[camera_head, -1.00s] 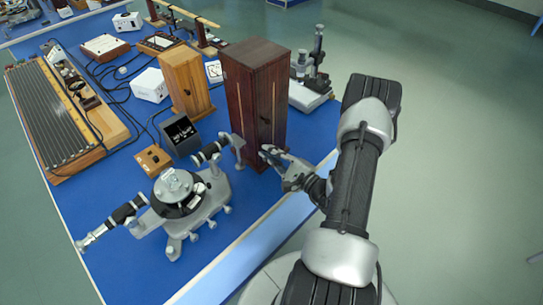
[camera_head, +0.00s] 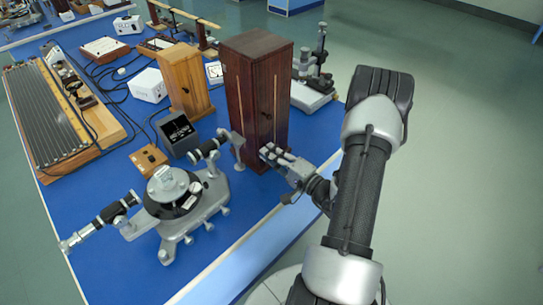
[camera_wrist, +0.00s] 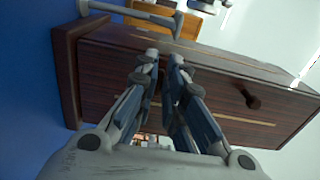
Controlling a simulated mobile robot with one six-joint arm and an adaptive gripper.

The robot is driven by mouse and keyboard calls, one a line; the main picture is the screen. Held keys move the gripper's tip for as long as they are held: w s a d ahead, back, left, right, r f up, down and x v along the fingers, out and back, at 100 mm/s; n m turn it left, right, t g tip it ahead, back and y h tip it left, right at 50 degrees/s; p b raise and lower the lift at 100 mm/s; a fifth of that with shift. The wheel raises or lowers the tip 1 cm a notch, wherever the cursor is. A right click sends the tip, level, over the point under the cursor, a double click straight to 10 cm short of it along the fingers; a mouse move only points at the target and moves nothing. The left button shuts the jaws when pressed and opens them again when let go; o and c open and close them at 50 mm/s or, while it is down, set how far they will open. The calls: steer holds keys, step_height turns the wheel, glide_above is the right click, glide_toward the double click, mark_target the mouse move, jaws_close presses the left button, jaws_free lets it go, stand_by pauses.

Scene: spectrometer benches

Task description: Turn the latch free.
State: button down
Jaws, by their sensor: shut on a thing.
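The tall dark wooden cabinet (camera_head: 245,95) stands upright at the front right of the blue bench; the wrist view shows it lying sideways (camera_wrist: 95,85). A small dark knob (camera_wrist: 250,97) sits on its door. My gripper (camera_head: 267,152) is at the lower part of the door, right of the spectrometer. In the wrist view my gripper (camera_wrist: 163,62) has its fingers nearly together over the door, shut on the latch. The latch itself is hidden by the fingers, so its angle cannot be told.
A metal spectrometer (camera_head: 170,185) stands close left of the cabinet, one tube end near it. A lighter wooden cabinet (camera_head: 187,82) and a microscope-like instrument (camera_head: 315,70) stand behind. The floor (camera_head: 455,150) to the right is clear.

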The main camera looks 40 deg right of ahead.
stand_by(0.4)
steer(key=c, duration=1.7)
jaws_free()
steer(key=s, duration=0.8)
steer(key=s+d, duration=0.1)
steer(key=s, duration=0.3)
